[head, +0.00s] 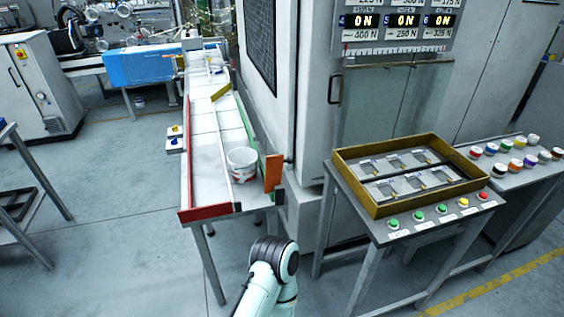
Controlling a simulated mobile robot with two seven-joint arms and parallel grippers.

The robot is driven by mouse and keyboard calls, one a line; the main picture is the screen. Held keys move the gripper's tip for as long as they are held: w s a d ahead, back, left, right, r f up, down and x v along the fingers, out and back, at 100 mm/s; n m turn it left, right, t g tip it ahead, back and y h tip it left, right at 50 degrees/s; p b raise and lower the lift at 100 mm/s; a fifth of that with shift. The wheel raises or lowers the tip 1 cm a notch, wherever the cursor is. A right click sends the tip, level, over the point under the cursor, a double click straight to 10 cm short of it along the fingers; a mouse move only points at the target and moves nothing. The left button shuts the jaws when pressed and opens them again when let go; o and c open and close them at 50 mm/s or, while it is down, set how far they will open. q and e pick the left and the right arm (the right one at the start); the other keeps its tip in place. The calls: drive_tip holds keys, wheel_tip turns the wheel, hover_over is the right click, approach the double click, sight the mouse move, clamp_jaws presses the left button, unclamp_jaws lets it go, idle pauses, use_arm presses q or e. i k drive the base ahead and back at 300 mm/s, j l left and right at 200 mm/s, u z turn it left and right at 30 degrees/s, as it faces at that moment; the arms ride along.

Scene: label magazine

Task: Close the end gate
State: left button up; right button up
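A long table with white lanes (204,141) runs away from me, with a thin divider along it. A red board (209,212) lies across the near end of the left lane. An upright orange panel (273,173), which looks like the end gate, stands at the near right corner. It seems swung aside from the right lane's mouth, but its exact angle is hard to tell. A white tub with red marks (241,164) stands in the right lane close to that end. Neither gripper shows; only a pale arm link of mine is in view at the bottom.
A yellow flap (221,92) sits farther up the lanes. A brown-rimmed tray (373,203) with grey plates stands on a bench at the right, above several coloured buttons (442,208). A white cabinet edges the lanes' right side. The floor to the near left is clear.

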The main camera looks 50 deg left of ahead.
sight(274, 163)
drive_tip(key=i+l+u, duration=0.15)
drive_tip(key=u, duration=0.3)
drive_tip(key=i+l+u, duration=0.1)
drive_tip(key=l+u, duration=0.15)
drive_tip(key=u, duration=0.2)
drive_tip(key=l+u, duration=0.25)
drive_tip(key=u, duration=0.2)
drive_tip(key=i+l+u, duration=0.1)
drive_tip(key=l+u, duration=0.25)
drive_tip(key=i+l+u, duration=0.1)
drive_tip(key=l+u, duration=0.55)
drive_tip(key=i+j, duration=0.05)
drive_tip(key=j, duration=0.05)
